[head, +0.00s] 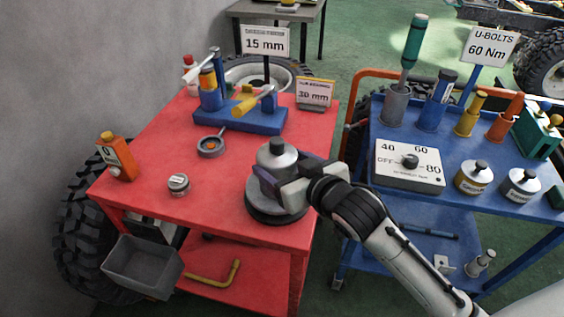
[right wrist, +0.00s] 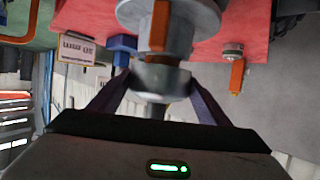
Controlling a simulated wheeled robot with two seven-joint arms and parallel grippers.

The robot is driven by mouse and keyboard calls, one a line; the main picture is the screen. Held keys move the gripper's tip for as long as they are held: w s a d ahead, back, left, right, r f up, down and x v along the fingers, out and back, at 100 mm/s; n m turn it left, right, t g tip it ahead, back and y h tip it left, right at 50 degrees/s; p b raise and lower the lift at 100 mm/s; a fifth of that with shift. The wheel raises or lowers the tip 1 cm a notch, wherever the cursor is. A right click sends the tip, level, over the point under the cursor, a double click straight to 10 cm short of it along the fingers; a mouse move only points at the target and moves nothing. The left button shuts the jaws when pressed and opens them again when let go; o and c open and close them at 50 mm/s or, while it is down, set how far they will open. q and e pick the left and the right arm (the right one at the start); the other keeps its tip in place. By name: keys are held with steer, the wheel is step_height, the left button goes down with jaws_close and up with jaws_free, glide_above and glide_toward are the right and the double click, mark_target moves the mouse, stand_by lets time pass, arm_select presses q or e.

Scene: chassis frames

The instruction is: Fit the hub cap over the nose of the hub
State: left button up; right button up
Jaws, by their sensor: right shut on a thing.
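The hub (head: 262,210) stands on the red table near its front right corner, with a wide dark round base. In the right wrist view the hub (right wrist: 197,18) is a grey metal body with an orange stripe. The hub cap (head: 277,158) is a grey metal cup with a small knob on top. It also shows in the right wrist view (right wrist: 160,78). My right gripper (head: 272,184) is shut on the cap, a finger on each side, in line with the hub. I cannot tell whether the cap touches the nose. My left gripper is not in view.
On the red table (head: 150,205) are a small tin (head: 178,184), an orange bottle (head: 117,158), a round grey tool (head: 211,146) and a blue stand (head: 240,118). The blue cart (head: 455,205) with tools and a dial box (head: 409,165) stands to the right.

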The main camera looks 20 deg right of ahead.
steer(key=shift+f+b, duration=0.8)
steer(key=shift+f, duration=0.9)
steer(key=o, duration=1.2)
steer(key=shift+o, duration=0.2)
steer(key=shift+s, duration=0.1)
steer(key=v, duration=1)
